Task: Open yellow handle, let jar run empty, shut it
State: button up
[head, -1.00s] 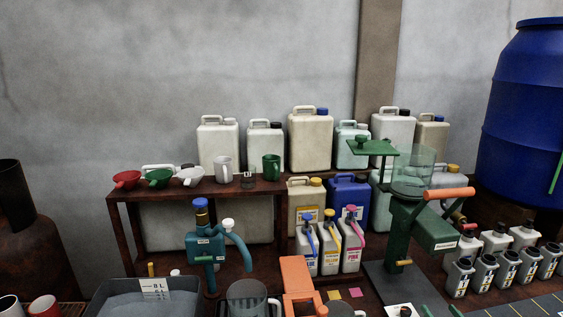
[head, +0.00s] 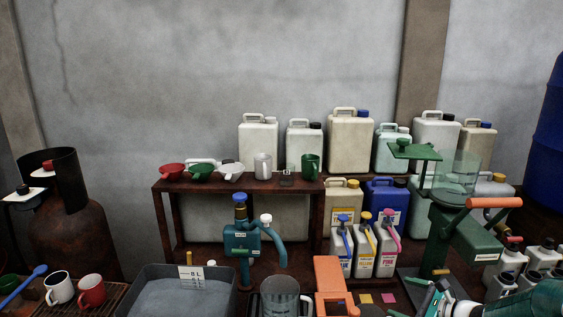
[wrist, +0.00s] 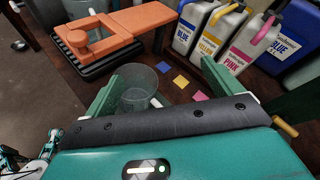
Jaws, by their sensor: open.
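A small yellow handle (head: 441,271) sticks out low on the green stand (head: 438,240). A yellow handle (wrist: 286,127) also shows at the right of the wrist view, right of my right finger. A clear jar (head: 454,172) sits on top of the green stand, behind its orange grip; I cannot tell how full it is. My gripper (wrist: 157,72) is open, with its green fingers apart and nothing held. A clear cup (wrist: 138,90) stands below and between the fingers. In the head view my teal gripper is at the lower right, beside the foot of the stand.
An orange clamp (wrist: 92,36) is left of the cup. Small jugs labelled blue, yellow and pink (head: 364,252) stand behind. A teal pump (head: 241,240) and a grey basin (head: 160,300) are at left. Large canisters (head: 350,142) line the back.

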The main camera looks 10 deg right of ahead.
jog(key=s+a+r+n+g+h, duration=0.1)
jog(key=s+a+r+n+g, duration=0.25)
jog(key=a, duration=0.35)
jog(key=s+a+r+n+g, duration=0.2)
jog(key=s+a+r+n, duration=0.1)
jog(key=a+n, duration=0.25)
jog(key=s+a+r+n+g+h, duration=0.1)
jog(key=s+a+r+n+g, duration=0.2)
jog(key=a, duration=0.5)
jog(key=s+a+r+n+t+h, duration=0.1)
jog(key=s+a+r+n+h, duration=0.1)
jog(key=s+r+n, duration=0.2)
jog(key=s+a+r+n+t+h, duration=0.1)
jog(key=s+a+r+n+h, duration=0.1)
jog(key=s+n, duration=0.6)
jog(key=shift+s+a+r+n+h, duration=0.25)
jog(key=shift+s+r+h, duration=0.7)
jog(key=shift+s, duration=1.1)
jog(key=shift+d+r, duration=0.1)
